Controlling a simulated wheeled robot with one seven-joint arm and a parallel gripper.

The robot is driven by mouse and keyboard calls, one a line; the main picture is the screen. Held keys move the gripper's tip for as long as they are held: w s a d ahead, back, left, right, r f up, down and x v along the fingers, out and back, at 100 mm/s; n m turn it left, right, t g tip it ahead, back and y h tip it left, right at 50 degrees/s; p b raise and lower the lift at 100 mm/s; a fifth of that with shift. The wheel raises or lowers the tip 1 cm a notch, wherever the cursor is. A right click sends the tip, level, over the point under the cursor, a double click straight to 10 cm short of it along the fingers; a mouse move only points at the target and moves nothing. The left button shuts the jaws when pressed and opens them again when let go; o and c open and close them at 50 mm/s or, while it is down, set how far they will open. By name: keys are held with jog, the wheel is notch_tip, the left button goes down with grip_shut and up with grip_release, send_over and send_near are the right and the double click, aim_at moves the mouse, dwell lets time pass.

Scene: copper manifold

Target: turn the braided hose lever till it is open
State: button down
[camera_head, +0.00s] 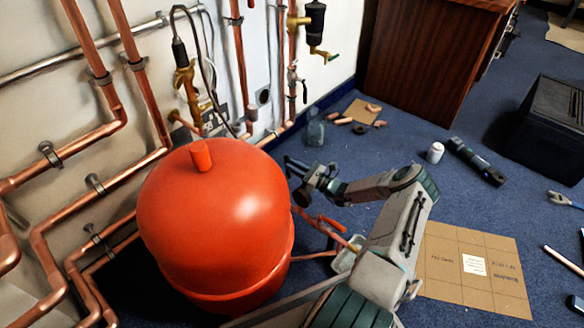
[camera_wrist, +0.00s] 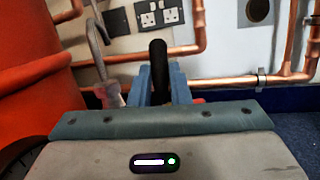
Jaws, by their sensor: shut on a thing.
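In the wrist view my gripper (camera_wrist: 160,82) has its two blue-grey fingers shut on a black upright handle (camera_wrist: 158,58), which sticks up between them and looks like the lever. Its pivot and valve body are hidden behind the fingers and gripper housing, so I cannot tell the lever's exact angle. A grey hose (camera_wrist: 97,45) runs down to the left of the fingers, apart from them. In the head view my gripper (camera_head: 290,168) is low, just right of the red tank, and the handle is too small to make out there.
The red tank (camera_head: 222,225) stands close to the left of my gripper. Copper pipes (camera_head: 125,165) and a wall socket (camera_wrist: 160,14) are beyond. Small parts (camera_head: 350,118) lie on the floor by the wall. A flat cardboard sheet (camera_head: 445,290) and a black case (camera_head: 545,125) are right.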

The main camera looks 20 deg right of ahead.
jog(key=shift+s+d+f+n+t+y, duration=0.1)
jog(key=shift+s+f+n+t+y, duration=0.1)
jog(key=shift+t+y, duration=0.2)
jog(key=shift+s+d+f+n+t+y, duration=0.1)
jog(key=shift+s+t+y, duration=0.15)
jog(key=shift+t, duration=0.25)
jog(key=c, duration=1.3)
grip_release()
jog(key=shift+y, duration=0.25)
jog(key=shift+c, duration=0.2)
jog(key=p+v, duration=0.2)
jog(key=v, duration=1.1)
jog(key=shift+s+d, duration=0.2)
jog(key=shift+s, duration=0.15)
jog(key=shift+f, duration=0.1)
